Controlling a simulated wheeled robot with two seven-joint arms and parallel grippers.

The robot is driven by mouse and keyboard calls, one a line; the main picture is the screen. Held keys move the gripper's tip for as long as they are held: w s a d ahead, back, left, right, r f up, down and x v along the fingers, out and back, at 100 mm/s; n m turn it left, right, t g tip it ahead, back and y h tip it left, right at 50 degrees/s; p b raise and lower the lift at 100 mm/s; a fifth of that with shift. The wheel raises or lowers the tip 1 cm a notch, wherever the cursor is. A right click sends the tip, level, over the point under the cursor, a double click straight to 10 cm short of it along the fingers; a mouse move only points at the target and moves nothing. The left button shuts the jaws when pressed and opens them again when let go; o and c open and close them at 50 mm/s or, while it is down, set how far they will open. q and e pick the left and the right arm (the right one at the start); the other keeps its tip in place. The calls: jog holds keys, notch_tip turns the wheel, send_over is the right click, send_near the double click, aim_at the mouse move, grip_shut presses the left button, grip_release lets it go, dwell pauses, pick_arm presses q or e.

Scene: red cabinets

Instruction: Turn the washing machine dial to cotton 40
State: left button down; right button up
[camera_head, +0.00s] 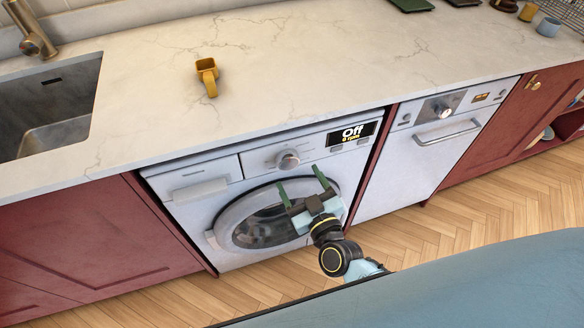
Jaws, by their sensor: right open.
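The white washing machine (188,222) stands under the counter, its round door partly hidden by my right arm. Its silver dial (288,160) sits on the upper panel, left of a black display (352,135) that reads "Off" with smaller yellow text below. My right gripper (300,180) is open and empty in front of the machine. Its two green fingers point up towards the panel, one just below the dial and one to its right. In the picture they appear apart from the dial; the exact depth gap cannot be told. My left gripper is not in view.
A dishwasher (415,155) with a bar handle stands to the right. Red cabinets (90,240) flank both; wooden floor is open in front.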

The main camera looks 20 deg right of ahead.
aim_at(290, 164)
jog(key=w, duration=0.4)
jog(key=shift+a, duration=0.25)
jog(key=shift+w+b, duration=0.3)
jog(key=shift+w, duration=0.2)
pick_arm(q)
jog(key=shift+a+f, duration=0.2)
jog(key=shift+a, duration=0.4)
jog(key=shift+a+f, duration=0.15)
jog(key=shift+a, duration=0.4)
pick_arm(e)
jog(key=shift+c, duration=0.9)
jog(key=c, duration=0.8)
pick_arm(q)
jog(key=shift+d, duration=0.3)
